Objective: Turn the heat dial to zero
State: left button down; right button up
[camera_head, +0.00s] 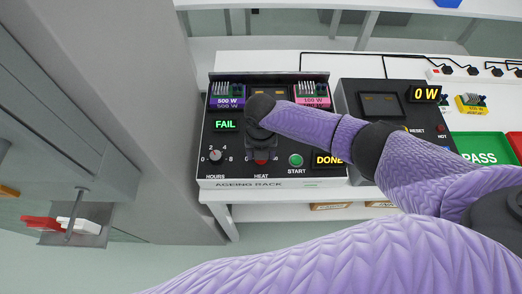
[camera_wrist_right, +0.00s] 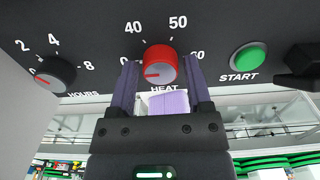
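The heat dial (camera_wrist_right: 160,65) is a round red knob on the black front panel, above the HEAT label. My right gripper (camera_wrist_right: 161,66) is open, one finger on each side of the dial, with a narrow gap to the knob on both sides. My left gripper is not in view.
The black hours dial (camera_wrist_right: 54,75) is left of the heat dial; the green START button (camera_wrist_right: 248,58) is right. The ageing rack (camera_head: 206,172) shows FAIL and DONE signs. A second black unit reading 0 W (camera_head: 425,94) and a green PASS tray (camera_head: 457,136) stand to the right.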

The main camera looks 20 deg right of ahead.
jog(key=shift+o, duration=0.9)
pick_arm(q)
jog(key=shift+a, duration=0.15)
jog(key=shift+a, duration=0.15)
pick_arm(e)
notch_tip(320, 180, up, 9)
jog(key=p, duration=0.3)
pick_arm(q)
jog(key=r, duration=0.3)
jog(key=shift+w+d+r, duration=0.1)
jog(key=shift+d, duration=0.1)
pick_arm(e)
jog(key=shift+r, duration=0.45)
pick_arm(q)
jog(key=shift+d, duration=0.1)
